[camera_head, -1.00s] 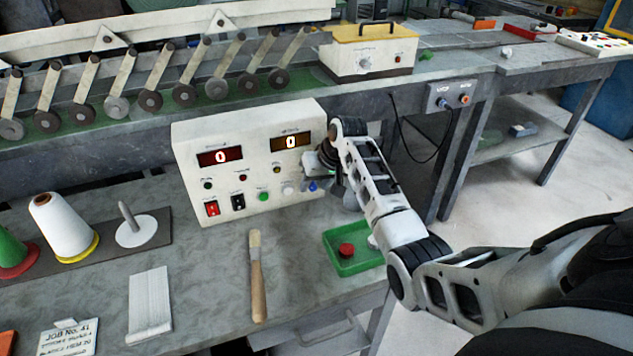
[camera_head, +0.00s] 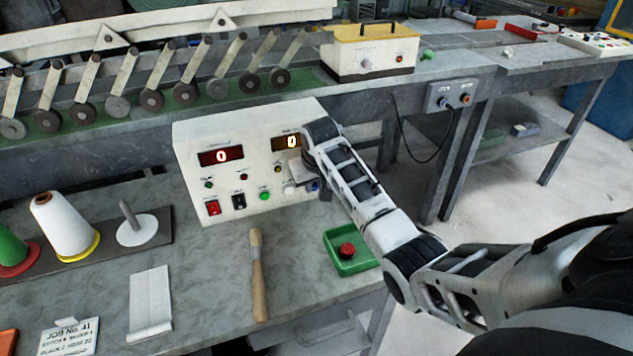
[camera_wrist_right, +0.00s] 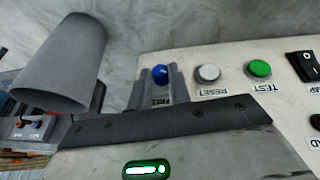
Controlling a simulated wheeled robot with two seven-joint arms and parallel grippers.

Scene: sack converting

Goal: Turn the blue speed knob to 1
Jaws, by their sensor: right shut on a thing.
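The white control box (camera_head: 190,150) stands on the bench and has two lit displays, each reading 0. Its blue speed knob (camera_wrist_right: 161,71) shows in the right wrist view at the end of the button row, beside the white RESET button (camera_wrist_right: 208,73). My right gripper (camera_wrist_right: 160,82) is shut on the knob, with a grey finger on each side of it. In the head view the right gripper (camera_head: 308,183) is at the box's lower right front, where my wrist and fingers hide most of the knob. The knob's pointer and scale cannot be read. My left gripper is not in view.
A green TEST button (camera_wrist_right: 258,69) and a black rocker switch (camera_wrist_right: 303,66) are on the same panel. A green tray (camera_head: 350,265) with a red button is below my right forearm. A brush (camera_head: 257,275) and a white thread cone (camera_head: 65,225) are on the bench.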

